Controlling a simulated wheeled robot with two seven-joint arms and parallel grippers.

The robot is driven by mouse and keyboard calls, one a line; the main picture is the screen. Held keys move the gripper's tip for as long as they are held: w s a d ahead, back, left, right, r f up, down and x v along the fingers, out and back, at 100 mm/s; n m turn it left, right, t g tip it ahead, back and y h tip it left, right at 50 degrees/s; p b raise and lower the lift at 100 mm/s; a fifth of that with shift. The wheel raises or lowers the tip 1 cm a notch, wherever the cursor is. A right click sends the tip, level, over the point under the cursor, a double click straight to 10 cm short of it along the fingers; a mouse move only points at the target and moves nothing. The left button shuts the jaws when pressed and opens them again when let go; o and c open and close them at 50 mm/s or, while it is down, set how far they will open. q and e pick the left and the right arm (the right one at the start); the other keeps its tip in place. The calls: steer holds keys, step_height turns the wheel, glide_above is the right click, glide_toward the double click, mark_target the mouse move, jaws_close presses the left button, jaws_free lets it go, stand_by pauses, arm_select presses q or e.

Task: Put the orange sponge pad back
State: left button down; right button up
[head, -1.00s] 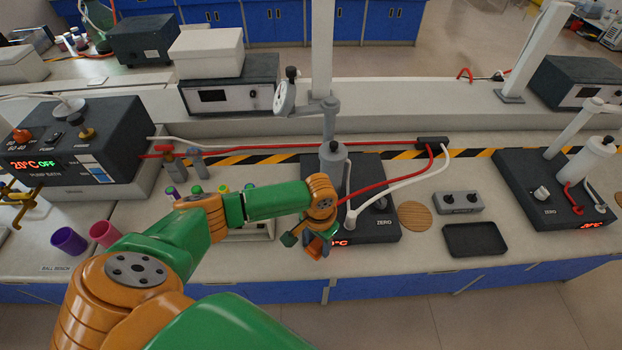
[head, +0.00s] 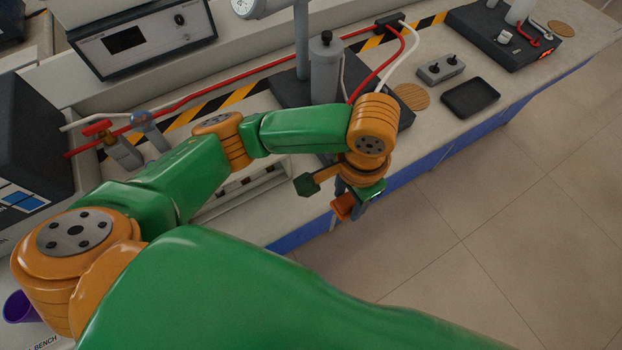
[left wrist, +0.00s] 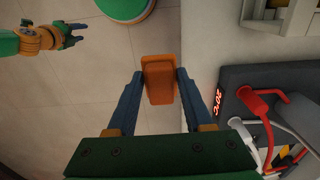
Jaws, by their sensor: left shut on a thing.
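The orange sponge pad (left wrist: 160,80) is between the two blue fingers of my left gripper (left wrist: 158,84) in the left wrist view. The gripper is shut on it. In the head view the left gripper (head: 350,206) hangs off the front edge of the bench, and the pad (head: 342,207) shows small at its fingertips, partly covered. Floor shows behind the pad in the wrist view. My right gripper (left wrist: 73,36) shows small at the upper left of the left wrist view, away from the pad; its jaws are too small to judge.
A dark hotplate (left wrist: 245,85) with red and white hoses lies beside the gripper. A wooden round mat (head: 412,96), a grey switch box (head: 440,69) and an empty black tray (head: 470,97) sit further right on the bench. A pale rack (head: 240,195) stands behind my left arm.

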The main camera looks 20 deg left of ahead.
arm_select(q)
steer(key=w+a+f, duration=0.1)
steer(key=a+f, duration=0.1)
steer(key=w+a+f, duration=0.2)
steer(key=a+f, duration=0.1)
steer(key=w+a+f, duration=0.2)
steer(key=shift+a+f, duration=0.15)
steer(key=shift+f, duration=0.05)
step_height(320, 180, down, 3)
steer(key=shift+w+a, duration=0.1)
steer(key=shift+w, duration=0.05)
steer(key=shift+w+f, duration=0.1)
steer(key=shift+f, duration=0.15)
arm_select(e)
steer(key=shift+w+f, duration=0.2)
steer(key=shift+f, duration=0.1)
arm_select(q)
steer(key=shift+f, duration=0.1)
steer(key=shift+c, duration=1.5)
jaws_free()
arm_select(e)
steer(key=shift+d, duration=0.1)
